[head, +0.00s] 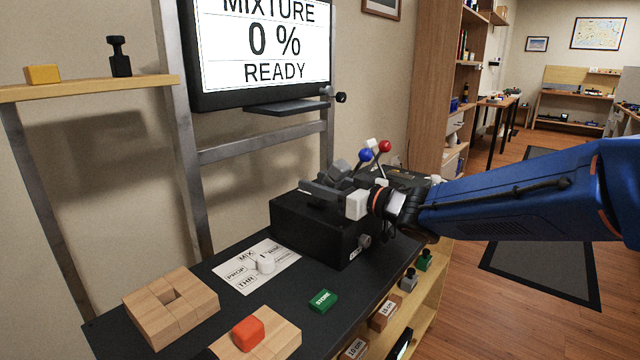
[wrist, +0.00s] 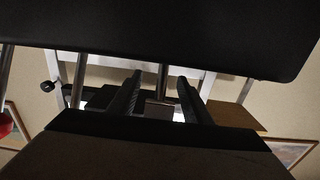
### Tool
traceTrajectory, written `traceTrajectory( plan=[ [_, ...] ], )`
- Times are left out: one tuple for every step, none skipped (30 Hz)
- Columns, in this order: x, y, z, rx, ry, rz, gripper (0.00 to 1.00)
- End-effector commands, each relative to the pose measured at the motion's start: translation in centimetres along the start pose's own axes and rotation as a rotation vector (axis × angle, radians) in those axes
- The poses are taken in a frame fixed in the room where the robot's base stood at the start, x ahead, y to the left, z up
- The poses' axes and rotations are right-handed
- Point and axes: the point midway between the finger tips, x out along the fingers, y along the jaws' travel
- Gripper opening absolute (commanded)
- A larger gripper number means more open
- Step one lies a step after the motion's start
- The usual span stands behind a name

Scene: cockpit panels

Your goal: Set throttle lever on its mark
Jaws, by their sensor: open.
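The black lever box (head: 312,228) stands on the dark bench top. Above it show a blue knob (head: 365,154) and a red knob (head: 385,146) on thin metal stems, and grey blocky parts (head: 340,167). I cannot tell which part is the throttle lever, and its mark is not visible. My gripper (head: 318,190) reaches in from the right, over the box top. In the wrist view my gripper's two dark fingers (wrist: 160,98) are apart. A metal rod (wrist: 163,78) and a small grey block (wrist: 157,109) show between them; contact cannot be told.
A screen (head: 262,50) reads "MIXTURE 0 % READY". A white label card (head: 240,281) with a white piece (head: 265,264), a wooden block frame (head: 145,318), a red piece (head: 248,333) and a green STORE block (head: 323,301) lie on the bench. A shelf (head: 100,87) is at left.

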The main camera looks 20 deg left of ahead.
Motion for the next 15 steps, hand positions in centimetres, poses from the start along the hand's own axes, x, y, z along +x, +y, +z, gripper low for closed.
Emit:
traceTrajectory(
  plan=[
    [0.06,0.00,-0.01,0.000,0.000,0.000,0.45],
    [0.07,0.00,-0.01,0.000,0.000,0.000,0.45],
    [0.07,0.00,-0.01,0.000,0.000,0.000,0.45],
    [0.07,0.01,-0.01,0.000,0.000,0.000,0.45],
    [0.06,0.01,0.00,0.000,0.000,0.000,0.45],
    [0.06,0.01,-0.01,0.000,0.000,0.000,0.45],
    [0.05,0.01,0.00,0.000,0.000,0.000,0.45],
    [0.05,0.01,0.00,0.000,0.000,0.000,0.37],
    [0.05,0.01,0.00,0.000,0.000,0.000,0.28],
    [0.05,0.01,0.00,0.000,0.000,0.000,0.21],
    [0.04,0.01,0.00,0.000,0.000,0.000,0.13],
    [0.04,0.01,0.01,0.000,0.000,0.000,0.04],
    [0.04,0.01,0.00,0.000,0.000,0.000,0.00],
    [0.04,0.01,0.01,0.000,0.000,0.000,0.00],
    [0.04,0.01,0.01,0.000,0.000,0.000,0.00]
  ],
)
